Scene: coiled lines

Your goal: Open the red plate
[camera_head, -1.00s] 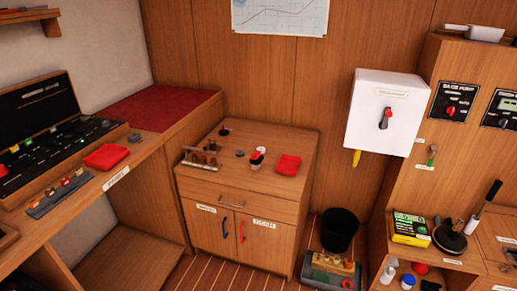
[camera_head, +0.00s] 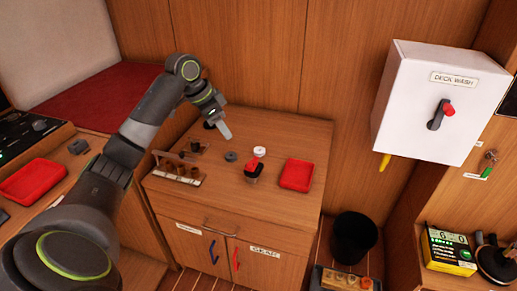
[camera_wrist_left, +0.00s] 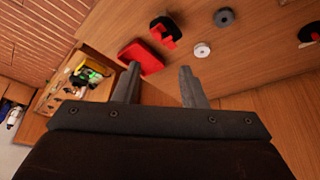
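A red square tray (camera_head: 297,174), the plate-like red thing nearest my gripper, lies on the right of the wooden cabinet top (camera_head: 240,196). It also shows in the left wrist view (camera_wrist_left: 140,56), beyond the fingers. A second red tray (camera_head: 33,181) lies on the left bench. My left gripper (camera_head: 225,131) hangs over the back left of the cabinet top, left of the nearer tray and apart from it. In the left wrist view its two fingers (camera_wrist_left: 159,70) stand apart with nothing between them. My right gripper is in no view.
A red-and-black piece (camera_head: 253,170), a white disc (camera_head: 259,151) and a grey disc (camera_head: 231,156) stand left of the tray. A wooden rack (camera_head: 178,170) stands at the left edge. A white DECK WASH box (camera_head: 440,100) hangs right, above a black bin (camera_head: 354,238).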

